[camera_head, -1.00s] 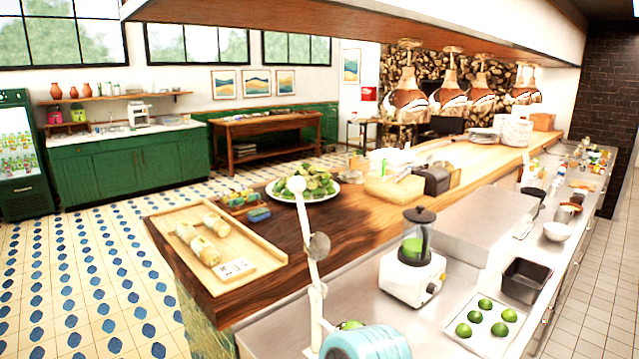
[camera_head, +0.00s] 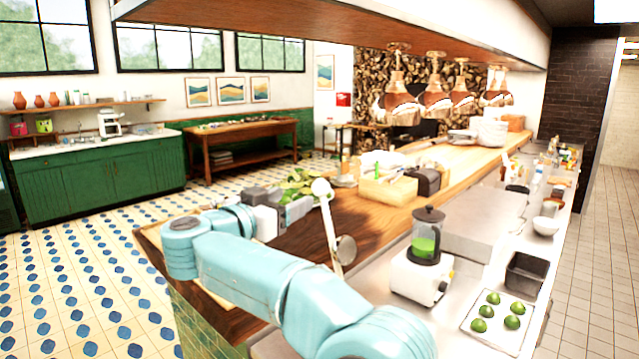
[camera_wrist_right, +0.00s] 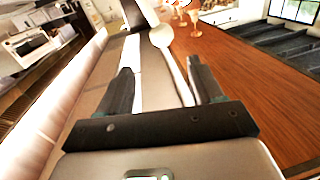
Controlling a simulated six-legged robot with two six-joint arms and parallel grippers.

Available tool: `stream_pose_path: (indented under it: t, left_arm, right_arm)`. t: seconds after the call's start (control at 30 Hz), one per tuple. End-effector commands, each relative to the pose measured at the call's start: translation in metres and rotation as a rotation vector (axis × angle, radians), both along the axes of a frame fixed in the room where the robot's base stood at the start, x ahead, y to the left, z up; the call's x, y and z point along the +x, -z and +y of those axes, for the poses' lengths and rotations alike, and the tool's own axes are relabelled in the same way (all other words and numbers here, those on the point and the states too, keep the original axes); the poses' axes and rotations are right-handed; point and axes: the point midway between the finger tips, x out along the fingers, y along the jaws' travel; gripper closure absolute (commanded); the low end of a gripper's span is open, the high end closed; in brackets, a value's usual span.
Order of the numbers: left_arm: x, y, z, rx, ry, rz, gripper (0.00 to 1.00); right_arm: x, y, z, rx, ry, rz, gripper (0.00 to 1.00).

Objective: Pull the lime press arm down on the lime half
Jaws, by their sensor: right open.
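The lime press arm is a white lever (camera_head: 331,225) with a round knob (camera_head: 320,187) on top and a grey disc partway down. It stands raised and nearly upright in the head view. My right gripper (camera_head: 300,208) is open just left of the lever, near the knob, with nothing visible in it. In the right wrist view the two dark fingers of the right gripper (camera_wrist_right: 161,82) are spread, and the knob (camera_wrist_right: 161,36) shows beyond their tips. My teal arm hides the press base and the lime half in the head view. My left gripper is not in view.
A blender (camera_head: 424,262) stands right of the press on the steel counter. A tray (camera_head: 470,340) of several limes and a black bin (camera_head: 526,273) are farther right. The wooden counter (camera_head: 370,215) lies behind the lever. My arm covers much of the wooden tray at left.

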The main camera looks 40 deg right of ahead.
Motion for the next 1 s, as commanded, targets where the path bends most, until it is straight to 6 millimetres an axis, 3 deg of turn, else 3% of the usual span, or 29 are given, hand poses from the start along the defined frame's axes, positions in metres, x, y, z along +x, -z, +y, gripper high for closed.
stream_pose_path:
  t: [0.1, 0.3, 0.5, 0.93, 0.97, 1.0]
  left_arm:
    - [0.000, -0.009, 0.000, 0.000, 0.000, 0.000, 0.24]
    - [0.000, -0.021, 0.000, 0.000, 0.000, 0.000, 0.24]
    - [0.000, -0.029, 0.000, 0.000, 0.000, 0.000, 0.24]
    - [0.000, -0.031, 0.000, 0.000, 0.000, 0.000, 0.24]
    - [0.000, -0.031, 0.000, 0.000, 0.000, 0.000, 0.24]
    - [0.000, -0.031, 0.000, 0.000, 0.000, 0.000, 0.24]
  right_arm:
    - [0.005, -0.003, -0.031, -0.001, 0.005, 0.001, 0.34]
    - [0.017, -0.003, -0.075, -0.002, 0.001, 0.001, 0.34]
    - [0.027, -0.002, -0.104, -0.002, -0.001, 0.000, 0.34]
    - [0.032, 0.000, -0.114, -0.002, -0.005, -0.001, 0.34]
    - [0.032, 0.000, -0.114, -0.002, -0.005, -0.001, 0.41]
    - [0.032, 0.000, -0.114, -0.002, -0.005, -0.001, 0.54]
